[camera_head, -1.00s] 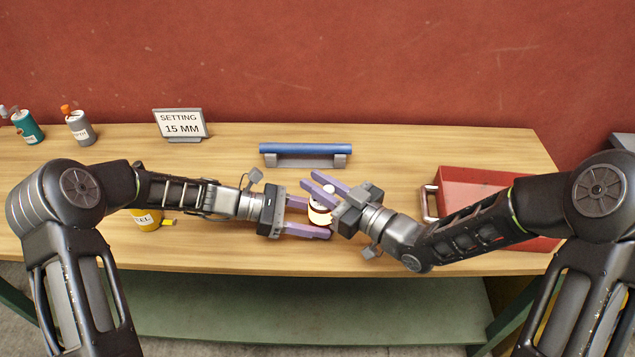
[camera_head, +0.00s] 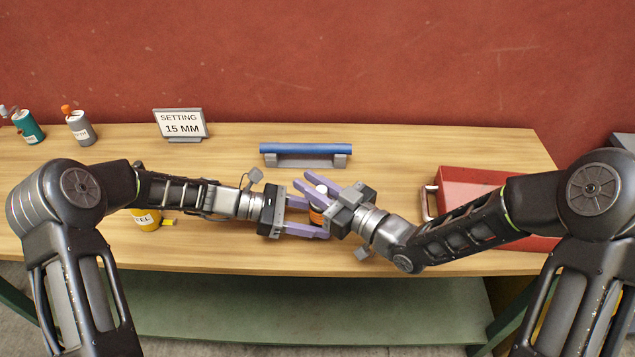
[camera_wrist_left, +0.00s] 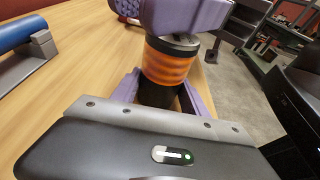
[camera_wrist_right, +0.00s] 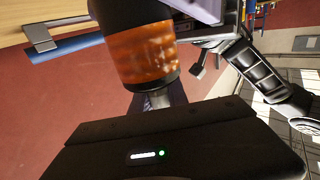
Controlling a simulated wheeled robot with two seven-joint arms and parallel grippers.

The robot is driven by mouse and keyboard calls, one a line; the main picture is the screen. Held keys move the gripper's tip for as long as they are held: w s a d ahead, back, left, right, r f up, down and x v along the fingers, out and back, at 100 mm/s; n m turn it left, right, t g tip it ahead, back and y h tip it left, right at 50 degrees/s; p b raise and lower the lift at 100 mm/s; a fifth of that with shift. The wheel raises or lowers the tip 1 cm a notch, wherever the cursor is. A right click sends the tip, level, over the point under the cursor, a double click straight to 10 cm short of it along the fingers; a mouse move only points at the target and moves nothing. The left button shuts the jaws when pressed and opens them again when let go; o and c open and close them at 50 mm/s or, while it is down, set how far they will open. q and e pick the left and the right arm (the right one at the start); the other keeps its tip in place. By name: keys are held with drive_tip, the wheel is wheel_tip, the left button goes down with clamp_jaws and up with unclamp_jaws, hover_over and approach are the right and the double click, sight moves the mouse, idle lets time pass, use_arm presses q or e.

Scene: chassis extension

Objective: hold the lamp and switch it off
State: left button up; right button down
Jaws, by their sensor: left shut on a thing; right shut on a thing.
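The lamp (camera_head: 316,216) has an orange ribbed band with dark ends and a pale top. It is between my two grippers above the bench, partly hidden by fingers. My left gripper (camera_head: 318,218) is shut on its dark lower body. The left wrist view shows the orange band (camera_wrist_left: 168,64) above the left fingers, with the right gripper's purple finger across the top. My right gripper (camera_head: 308,182) is shut on the lamp's top end. The right wrist view shows the orange band (camera_wrist_right: 142,52) and a narrow grey part (camera_wrist_right: 155,98) near the right gripper.
A blue bar on a grey stand (camera_head: 305,152) lies behind the grippers. A red tray (camera_head: 470,182) is at right, partly behind my right arm. A yellow can (camera_head: 146,219) is under my left arm. A sign (camera_head: 180,124) and two bottles (camera_head: 79,127) stand at back left.

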drive_tip(key=shift+s+a, duration=0.1)
drive_tip(key=shift+a, duration=0.55)
drive_tip(key=c, duration=1.3)
unclamp_jaws()
drive_tip(key=shift+o, duration=0.2)
drive_tip(key=shift+d, duration=0.1)
drive_tip(key=v, duration=1.2)
